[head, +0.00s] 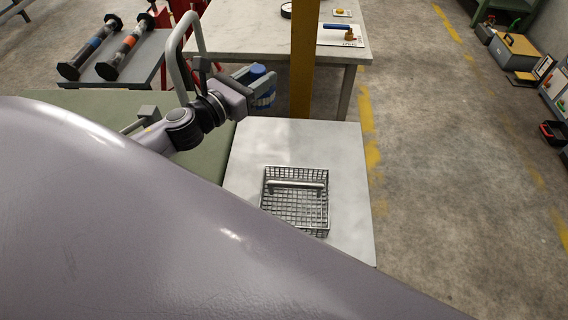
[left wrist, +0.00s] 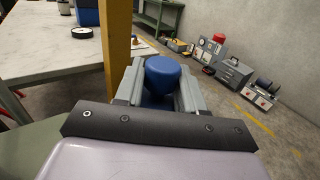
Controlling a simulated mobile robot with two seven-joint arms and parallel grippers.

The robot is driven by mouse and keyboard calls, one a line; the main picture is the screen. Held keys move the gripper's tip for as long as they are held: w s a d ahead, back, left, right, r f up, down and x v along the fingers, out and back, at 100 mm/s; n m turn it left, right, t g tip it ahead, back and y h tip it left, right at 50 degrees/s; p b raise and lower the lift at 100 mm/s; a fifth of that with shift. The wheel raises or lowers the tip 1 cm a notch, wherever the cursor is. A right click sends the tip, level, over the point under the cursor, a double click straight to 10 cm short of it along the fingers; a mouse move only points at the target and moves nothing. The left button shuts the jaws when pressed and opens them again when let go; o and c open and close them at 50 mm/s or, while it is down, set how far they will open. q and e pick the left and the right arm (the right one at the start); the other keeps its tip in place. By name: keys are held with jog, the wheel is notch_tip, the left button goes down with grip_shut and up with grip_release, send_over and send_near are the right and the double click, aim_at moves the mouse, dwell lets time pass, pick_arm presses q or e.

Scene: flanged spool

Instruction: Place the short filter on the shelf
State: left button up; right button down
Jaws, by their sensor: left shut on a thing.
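The short filter (head: 262,74), a stubby cylinder with a blue top and blue and white sides, is held by my left gripper (head: 246,86). In the left wrist view its blue top (left wrist: 162,72) stands between the two grey jaws (left wrist: 160,90). The jaws are shut on it and hide its lower part. It is beside the yellow post, near the far edge of the pale tabletop. A green rack (head: 500,8) stands far off at the upper right; I cannot tell whether this is the shelf. My right gripper is not in view.
A wire basket (head: 296,220) sits on the pale tabletop (head: 345,190). A yellow post (head: 302,60) rises behind it. A further workbench (head: 250,28) holds small items. Two black-flanged spools (head: 88,50) lie on a grey surface at left. Open floor (head: 430,160) lies at right.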

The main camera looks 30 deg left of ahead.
aim_at(260, 98)
pick_arm(q)
notch_tip(260, 98, down, 5)
jog(key=shift+f, duration=0.2)
notch_tip(260, 98, down, 11)
jog(key=b, duration=0.9)
notch_tip(260, 98, down, 3)
jog(key=b, duration=0.3)
jog(key=shift+f+b, duration=0.15)
jog(key=shift+b, duration=0.15)
